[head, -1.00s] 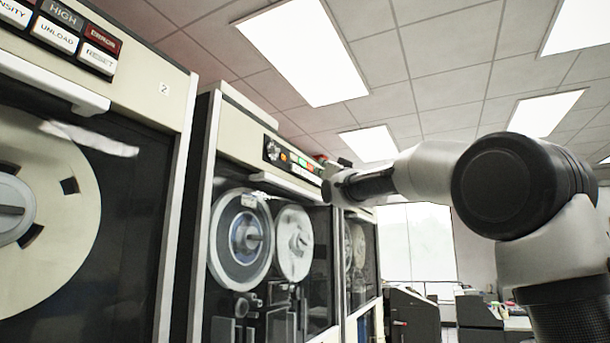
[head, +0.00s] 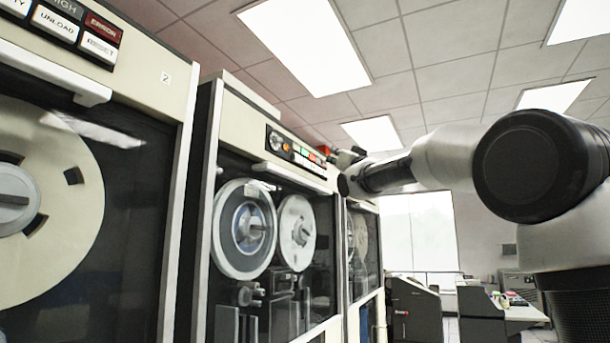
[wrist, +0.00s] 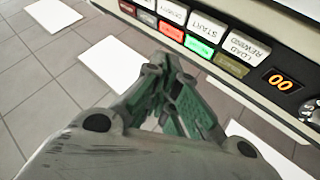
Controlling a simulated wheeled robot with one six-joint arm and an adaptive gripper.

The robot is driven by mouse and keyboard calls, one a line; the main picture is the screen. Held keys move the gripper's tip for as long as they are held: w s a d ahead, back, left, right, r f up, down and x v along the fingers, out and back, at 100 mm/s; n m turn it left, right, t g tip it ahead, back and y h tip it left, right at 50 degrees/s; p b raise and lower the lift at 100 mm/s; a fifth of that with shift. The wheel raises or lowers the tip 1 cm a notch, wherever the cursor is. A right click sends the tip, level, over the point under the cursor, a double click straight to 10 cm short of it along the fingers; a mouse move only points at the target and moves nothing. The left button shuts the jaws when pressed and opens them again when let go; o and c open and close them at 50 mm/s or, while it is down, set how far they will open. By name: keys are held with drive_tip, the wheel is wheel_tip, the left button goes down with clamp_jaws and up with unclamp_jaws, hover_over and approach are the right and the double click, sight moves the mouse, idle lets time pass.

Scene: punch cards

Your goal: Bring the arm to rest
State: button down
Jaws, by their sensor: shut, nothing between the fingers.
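My arm reaches in from the right in the head view, its wrist end in front of the tape cabinets; the fingers there are small and mostly hidden by the wrist.
A tape cabinet (head: 180,95) stands close on the left, with a large reel (head: 60,200). A second cabinet (head: 240,110) with two reels (head: 243,228) stands beyond it. Dark low machines (head: 415,312) and a desk (head: 520,312) stand at the back right.

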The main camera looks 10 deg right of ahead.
drive_tip(key=w+d+f+g+h, duration=0.1)
drive_tip(key=w+f+g+h, duration=0.15)
drive_tip(key=f, duration=0.65)
drive_tip(key=w+d+f+g+h, duration=0.1)
drive_tip(key=f+g, duration=0.2)
drive_tip(key=f, duration=0.5)
drive_tip(key=s+d+f+g+h, duration=0.1)
drive_tip(key=s+f+g, duration=0.15)
drive_tip(key=f, duration=0.45)
drive_tip(key=s+d+f+g+h, duration=0.1)
drive_tip(key=s+d+f+g, duration=0.1)
drive_tip(key=s+f, duration=0.3)
drive_tip(key=s+d+f+g, duration=0.2)
drive_tip(key=s+f, duration=0.6)
drive_tip(key=s, duration=0.4)
drive_tip(key=s+d+f+g, duration=0.3)
drive_tip(key=s+f, duration=0.6)
drive_tip(key=s, duration=0.4)
drive_tip(key=s+d+f+g+h, duration=0.1)
drive_tip(key=s+d+f+g, duration=0.2)
drive_tip(key=s+f, duration=0.5)
drive_tip(key=s, duration=0.5)
drive_tip(key=shift+d+f+m, duration=0.25)
drive_tip(key=shift+f+m, duration=0.05)
drive_tip(key=shift+f, duration=0.05)
